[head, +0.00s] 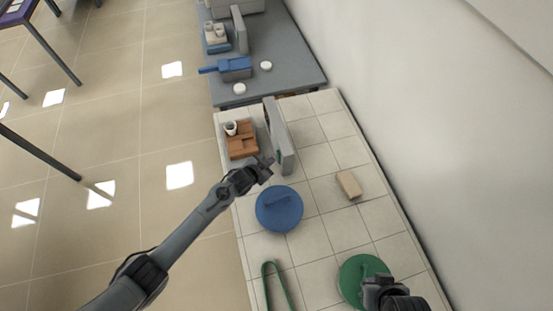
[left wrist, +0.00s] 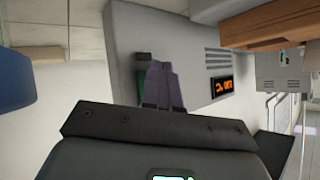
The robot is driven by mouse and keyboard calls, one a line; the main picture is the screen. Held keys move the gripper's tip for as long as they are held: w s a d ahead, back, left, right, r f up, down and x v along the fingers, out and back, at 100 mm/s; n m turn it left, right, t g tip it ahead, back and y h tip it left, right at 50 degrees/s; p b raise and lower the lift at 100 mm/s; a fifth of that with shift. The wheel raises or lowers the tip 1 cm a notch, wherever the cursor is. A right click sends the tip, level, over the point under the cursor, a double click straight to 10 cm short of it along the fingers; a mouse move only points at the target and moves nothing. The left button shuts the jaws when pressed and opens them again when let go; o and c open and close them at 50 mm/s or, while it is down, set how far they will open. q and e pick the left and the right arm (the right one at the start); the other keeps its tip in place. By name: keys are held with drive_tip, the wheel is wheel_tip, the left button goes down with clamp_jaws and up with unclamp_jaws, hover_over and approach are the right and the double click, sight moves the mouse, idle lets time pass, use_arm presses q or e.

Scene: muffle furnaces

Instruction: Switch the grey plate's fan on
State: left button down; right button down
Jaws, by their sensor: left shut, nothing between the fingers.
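A grey upright housing (head: 280,138) stands on the tiled bench beside a brown block (head: 241,140) with a white cup (head: 231,128) on it. In the left wrist view, the grey housing (left wrist: 188,35) shows vent slots and a lit orange display (left wrist: 221,87). A small dark part (left wrist: 143,57) and a green part (left wrist: 141,84) sit on its face, the green one partly hidden by my fingers. My left gripper (head: 267,164) is shut and empty, close to the housing's near end; its fingers (left wrist: 165,85) point at that face. I cannot tell whether they touch.
A blue round lid (head: 279,209), a tan brick (head: 348,184) and green tongs (head: 270,285) lie on the bench. My right gripper (head: 375,285) is over a green round lid (head: 354,268); its fingers are unclear.

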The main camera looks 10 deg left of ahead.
idle(0.5)
use_arm(q)
drive_tip(key=shift+s+a+p, duration=0.35)
drive_tip(key=shift+a+p, duration=0.15)
drive_tip(key=shift+a, duration=0.1)
drive_tip(key=shift+a+r, duration=0.15)
drive_tip(key=s+a+p, duration=0.1)
drive_tip(key=a, duration=0.1)
drive_tip(key=s+a+p, duration=0.1)
drive_tip(key=a, duration=0.1)
drive_tip(key=shift+s+r+p, duration=0.2)
drive_tip(key=shift+p, duration=0.2)
idle(0.4)
